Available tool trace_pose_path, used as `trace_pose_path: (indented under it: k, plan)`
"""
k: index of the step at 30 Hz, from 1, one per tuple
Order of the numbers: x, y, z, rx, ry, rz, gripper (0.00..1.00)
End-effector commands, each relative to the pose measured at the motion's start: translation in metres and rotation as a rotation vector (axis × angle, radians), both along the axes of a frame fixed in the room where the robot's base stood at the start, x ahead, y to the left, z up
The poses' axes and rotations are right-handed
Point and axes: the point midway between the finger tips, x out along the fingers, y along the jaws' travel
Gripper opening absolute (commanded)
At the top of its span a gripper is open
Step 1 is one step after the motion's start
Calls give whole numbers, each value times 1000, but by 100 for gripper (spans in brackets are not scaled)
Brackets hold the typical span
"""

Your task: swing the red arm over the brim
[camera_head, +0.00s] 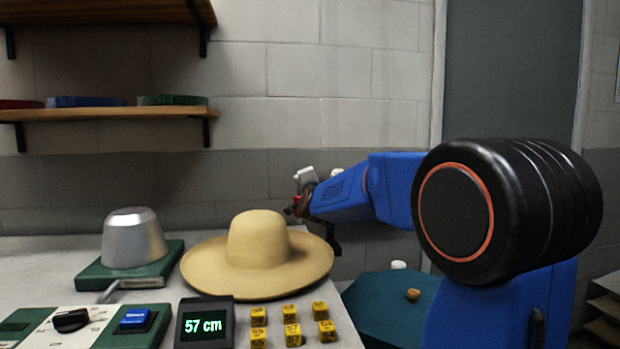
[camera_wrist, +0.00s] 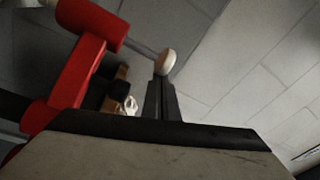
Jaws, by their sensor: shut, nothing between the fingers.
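A tan hat (camera_head: 258,242) with a wide round brim sits crown up on the worktable. In the head view only small red bits (camera_head: 291,209) show behind the hat's right side, beside the end of my blue arm. My gripper (camera_wrist: 161,82) is shut and empty, its dark fingertips close to the knob; I cannot tell whether they touch. In the head view my gripper is mostly hidden.
In front are a blue button (camera_head: 135,318), a black knob (camera_head: 71,320), a display (camera_head: 205,322) reading 57 cm and several yellow cubes (camera_head: 292,335). A teal surface (camera_head: 375,310) lies right.

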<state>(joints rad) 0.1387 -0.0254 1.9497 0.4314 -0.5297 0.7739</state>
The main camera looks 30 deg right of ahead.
Motion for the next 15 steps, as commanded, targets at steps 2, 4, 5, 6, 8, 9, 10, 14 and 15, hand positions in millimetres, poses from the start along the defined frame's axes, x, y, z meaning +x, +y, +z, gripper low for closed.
trace_pose_path:
  k: [2, 4, 5, 6, 8, 9, 10, 14, 15]
  plan:
    - [-1, 2, 0, 0, 0, 0, 0]
    - [-2, 3, 0, 0, 0, 0, 0]
    - [-2, 2, 0, 0, 0, 9, 0]
    - [-3, 3, 0, -1, 1, 18, 0]
    - [-3, 4, 0, -1, 0, 32, 0]
    - [-4, 5, 0, 0, 1, 41, 0]
    - [-4, 5, 0, -1, 0, 47, 0]
    - [-6, 7, 0, -1, 1, 75, 0]
    - [-6, 7, 0, -1, 1, 84, 0]
